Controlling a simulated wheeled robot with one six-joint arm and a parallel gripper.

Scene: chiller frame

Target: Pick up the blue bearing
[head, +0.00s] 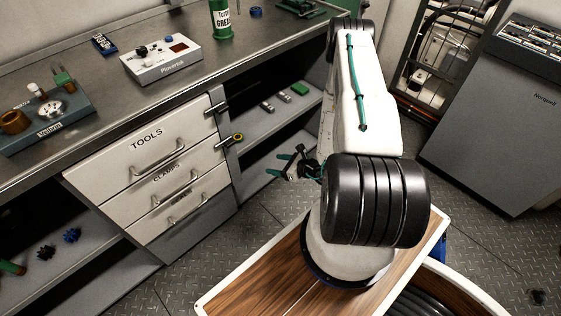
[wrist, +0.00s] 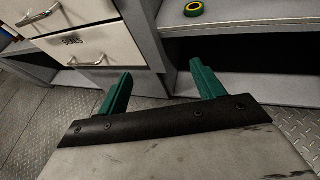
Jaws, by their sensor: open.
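A small blue ring-shaped part (head: 256,12), which looks like the blue bearing, sits on the bench top at the back, right of the green grease can (head: 222,20). My gripper (head: 282,164) is low in front of the cabinet, right of the drawers and well below the bench top. Its green fingers are apart and empty, far from the blue part. In the wrist view my gripper (wrist: 161,68) faces the drawers and shelf edge, with nothing between the fingers. The blue part is not in the wrist view.
A blue toothed part (head: 72,235) and a dark one (head: 46,252) lie on the lower left shelf. A white device (head: 160,60) stands on the bench. Drawers (head: 150,150) are shut.

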